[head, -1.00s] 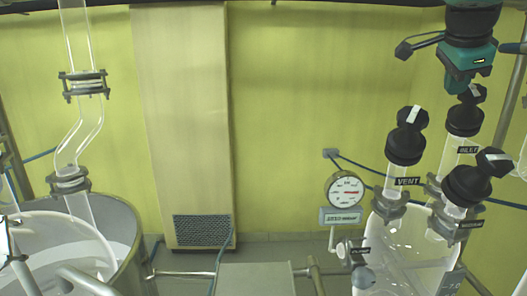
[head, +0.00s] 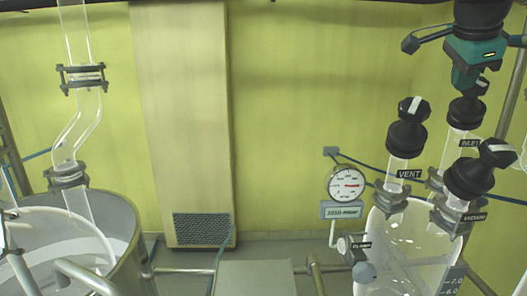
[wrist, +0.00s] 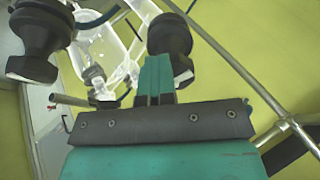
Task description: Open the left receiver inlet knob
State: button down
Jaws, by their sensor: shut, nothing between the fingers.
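The inlet knob (head: 467,110) is a black cap on a glass neck labelled INLET, at the right of the head view. My gripper (head: 464,84), teal with a dark wrist, hangs from above close to the top of that knob. From this angle I cannot tell whether they touch. In the wrist view my gripper's teal fingers (wrist: 154,78) are together with nothing between them. One black knob (wrist: 170,38) with a pale end stands just behind the fingers, and another black knob (wrist: 40,42) is at the upper left. I cannot tell which wrist-view knob is which.
The vent knob (head: 406,132) and vacuum knob (head: 474,175) stand close to the inlet knob on the glass receiver (head: 405,250). A pressure gauge (head: 345,184) is left of it. A large round vessel (head: 125,245) with glass tubing is at the left.

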jog(key=shift+a+f+g, duration=0.15)
jog(key=shift+f, duration=0.4)
jog(key=shift+a+f+g, duration=0.15)
jog(key=shift+f, duration=0.35)
jog(key=p+v, duration=0.4)
jog(key=v, duration=0.2)
jog(key=shift+r, duration=0.25)
jog(key=shift+w+a+r+p, duration=0.1)
jog(key=shift+p, duration=0.2)
